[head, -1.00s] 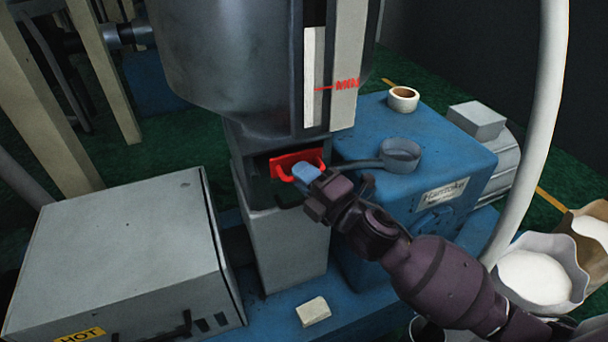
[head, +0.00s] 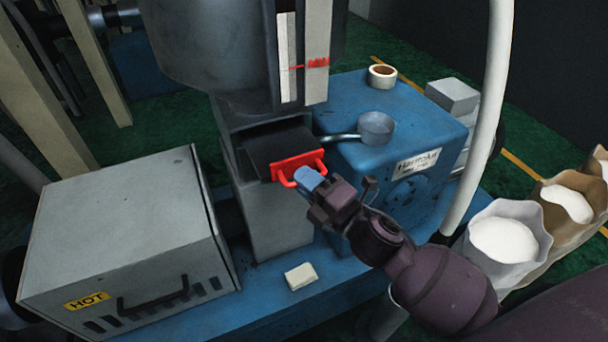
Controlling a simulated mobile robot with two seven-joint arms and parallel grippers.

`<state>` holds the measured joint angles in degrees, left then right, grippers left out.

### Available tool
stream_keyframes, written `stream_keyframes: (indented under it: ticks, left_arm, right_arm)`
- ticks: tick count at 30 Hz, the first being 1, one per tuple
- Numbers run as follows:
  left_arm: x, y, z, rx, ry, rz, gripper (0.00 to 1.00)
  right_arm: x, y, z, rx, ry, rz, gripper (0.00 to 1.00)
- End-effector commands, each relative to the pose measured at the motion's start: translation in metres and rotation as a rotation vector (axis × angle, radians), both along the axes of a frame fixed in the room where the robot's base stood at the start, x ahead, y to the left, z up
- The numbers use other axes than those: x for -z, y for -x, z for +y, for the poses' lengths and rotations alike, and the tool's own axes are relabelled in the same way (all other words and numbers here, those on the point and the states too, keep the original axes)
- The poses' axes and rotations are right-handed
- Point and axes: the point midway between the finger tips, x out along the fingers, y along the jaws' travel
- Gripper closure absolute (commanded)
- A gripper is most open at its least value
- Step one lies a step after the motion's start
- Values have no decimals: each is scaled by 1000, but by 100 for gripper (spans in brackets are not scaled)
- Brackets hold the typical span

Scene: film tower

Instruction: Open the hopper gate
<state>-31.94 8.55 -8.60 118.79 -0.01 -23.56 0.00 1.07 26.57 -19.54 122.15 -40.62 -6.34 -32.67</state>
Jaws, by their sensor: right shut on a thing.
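The hopper (head: 215,45) is a large dark grey metal vessel at the top, with a pale level strip and a red mark on its front. The hopper gate (head: 275,145) is a dark flat plate that sticks out of the slot below the hopper, toward me. Its red front plate and handle (head: 298,166) are at its outer end. My right gripper (head: 306,179), with blue fingertips, is shut on the red handle. The fingertips partly cover the handle's lower bar. My left gripper is not in view.
A grey box marked HOT (head: 120,230) stands at the left. A blue machine housing (head: 400,145) at the right bears a tape roll (head: 382,76) and a metal scoop (head: 376,128). A pale block (head: 300,276) lies on the blue base. Open sacks of white material (head: 505,240) stand at the right.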

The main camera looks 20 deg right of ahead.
Motion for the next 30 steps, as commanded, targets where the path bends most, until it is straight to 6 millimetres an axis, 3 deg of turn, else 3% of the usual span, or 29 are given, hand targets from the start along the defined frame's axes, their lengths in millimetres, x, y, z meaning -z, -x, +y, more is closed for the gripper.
stream_keyframes:
  ticks: [3,4,9,20,30]
  left_arm:
    - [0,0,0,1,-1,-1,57]
    - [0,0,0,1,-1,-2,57]
    - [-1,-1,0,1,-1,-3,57]
    - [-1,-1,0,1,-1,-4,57]
    - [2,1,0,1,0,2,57]
  right_arm:
    - [1,0,0,1,1,2,100]
    - [1,0,0,1,1,2,86]
    - [1,0,0,1,0,1,63]
    - [2,3,-2,1,1,2,63]
    - [11,43,-21,4,-1,5,63]
